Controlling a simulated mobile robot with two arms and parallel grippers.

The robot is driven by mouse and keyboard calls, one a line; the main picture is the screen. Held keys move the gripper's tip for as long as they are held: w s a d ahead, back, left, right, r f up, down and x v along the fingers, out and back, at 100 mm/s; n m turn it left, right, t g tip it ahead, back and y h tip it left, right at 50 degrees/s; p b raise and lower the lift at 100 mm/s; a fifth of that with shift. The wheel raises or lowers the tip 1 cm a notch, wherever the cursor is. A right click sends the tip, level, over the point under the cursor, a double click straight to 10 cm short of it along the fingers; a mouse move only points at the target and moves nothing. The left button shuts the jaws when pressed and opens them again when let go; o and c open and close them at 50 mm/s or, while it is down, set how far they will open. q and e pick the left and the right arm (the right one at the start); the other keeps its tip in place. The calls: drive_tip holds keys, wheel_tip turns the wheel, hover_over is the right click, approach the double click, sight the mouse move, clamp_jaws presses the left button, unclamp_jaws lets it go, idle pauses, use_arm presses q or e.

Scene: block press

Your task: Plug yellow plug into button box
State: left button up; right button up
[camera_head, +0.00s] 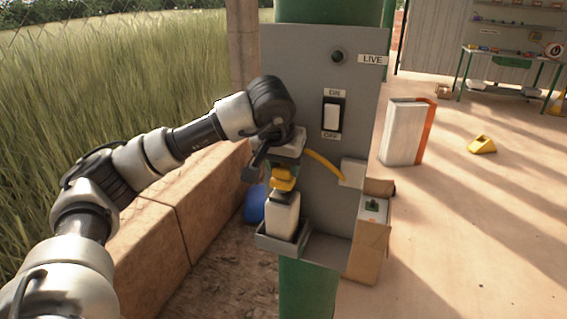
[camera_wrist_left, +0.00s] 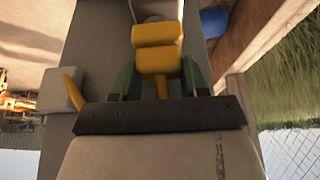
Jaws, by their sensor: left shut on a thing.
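The yellow plug (camera_head: 283,179) is held by my left gripper (camera_head: 281,166), which is shut on it. In the left wrist view the yellow plug (camera_wrist_left: 158,52) sits between the green fingertips of my left gripper (camera_wrist_left: 158,80). A yellow cable (camera_head: 325,164) runs from it to a pale box (camera_head: 352,172) on the grey panel. Directly below the plug a white box with a dark top (camera_head: 283,217) stands upright in a grey tray. I cannot tell whether the plug touches it.
The grey panel (camera_head: 308,85) stands close behind the gripper, with an ON/OFF switch (camera_head: 331,115) and a LIVE lamp (camera_head: 338,56).

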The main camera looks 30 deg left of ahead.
use_arm(q)
drive_tip(key=shift+f+b, duration=0.4)
drive_tip(key=shift+f, duration=0.15)
drive_tip(key=o, duration=1)
drive_tip(key=shift+c, duration=0.2)
drive_tip(key=b+v, duration=0.1)
drive_tip(key=v, duration=1)
drive_tip(key=shift+b, duration=0.3)
drive_tip(key=shift+f, duration=0.1)
